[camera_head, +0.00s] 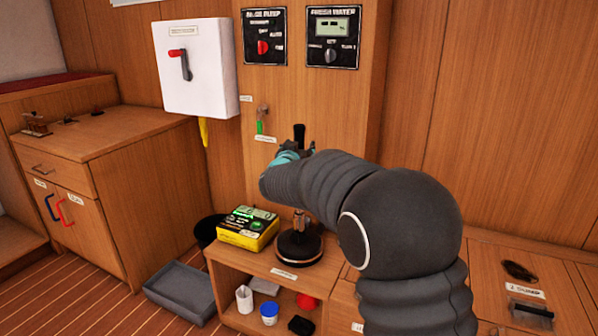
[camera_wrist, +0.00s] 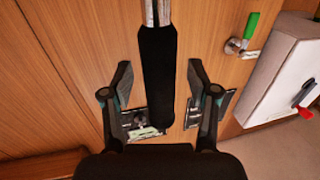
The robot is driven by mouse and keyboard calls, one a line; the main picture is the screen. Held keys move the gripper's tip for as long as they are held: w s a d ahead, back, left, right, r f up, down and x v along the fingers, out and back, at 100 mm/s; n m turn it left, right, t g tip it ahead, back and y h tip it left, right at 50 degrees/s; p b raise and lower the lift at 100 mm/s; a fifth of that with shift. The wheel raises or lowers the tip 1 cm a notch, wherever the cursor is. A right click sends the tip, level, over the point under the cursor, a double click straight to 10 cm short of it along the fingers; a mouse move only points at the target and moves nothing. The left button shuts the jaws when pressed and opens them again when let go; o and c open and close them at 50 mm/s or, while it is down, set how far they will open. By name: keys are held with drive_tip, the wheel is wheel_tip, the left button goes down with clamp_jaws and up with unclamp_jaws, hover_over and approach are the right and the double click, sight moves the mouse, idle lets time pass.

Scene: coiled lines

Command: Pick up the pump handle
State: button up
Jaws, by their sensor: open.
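The pump handle is a long black grip (camera_wrist: 156,80) on a metal rod. In the wrist view it lies between the two fingers of my open gripper (camera_wrist: 159,78), with a visible gap on each side. In the head view the black top of the handle (camera_head: 299,134) sticks up just beyond my gripper (camera_head: 289,153). The pump's round dark base (camera_head: 299,243) stands on the low wooden cabinet. My arm hides the middle of the handle in the head view.
A yellow and black box (camera_head: 248,229) sits left of the pump base. A white switch box (camera_head: 197,70) with a red lever and a green-handled valve (camera_head: 261,124) are on the wall. Cups stand on the shelf below. A grey tray (camera_head: 181,290) is on the floor.

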sight(299, 125)
clamp_jaws()
drive_tip(key=shift+r, duration=0.1)
wheel_tip(299, 125, up, 10)
drive_tip(key=p, duration=0.2)
drive_tip(key=shift+p, duration=0.8)
idle(0.5)
